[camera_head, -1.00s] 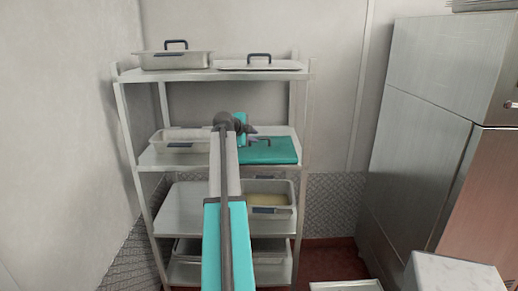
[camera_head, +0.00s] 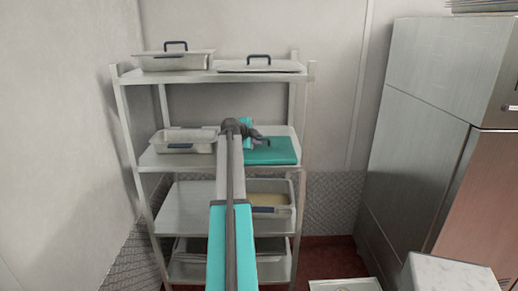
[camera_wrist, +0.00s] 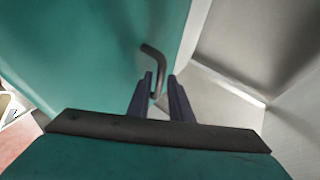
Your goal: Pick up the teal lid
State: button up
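The teal lid (camera_head: 272,155) lies flat on the right part of the second shelf from the top. In the wrist view the lid (camera_wrist: 75,45) fills the left and middle, with its dark bar handle (camera_wrist: 151,53) near the centre. My gripper (camera_wrist: 161,76) is over the lid with its two dark fingers apart. Part of the handle shows between the fingertips, and I see a gap on the right side. In the head view my arm and wrist cover the left part of the lid and most of its handle.
A pan (camera_head: 186,140) stands left on the same shelf. A lidded pan (camera_head: 176,61) and a pale lid with a handle (camera_head: 259,66) are on the top shelf close above. Another pan (camera_head: 270,201) is below. A metal cabinet (camera_head: 420,140) stands right.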

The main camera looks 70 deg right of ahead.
jog(key=shift+c, duration=0.2)
grip_shut()
dwell(1.5)
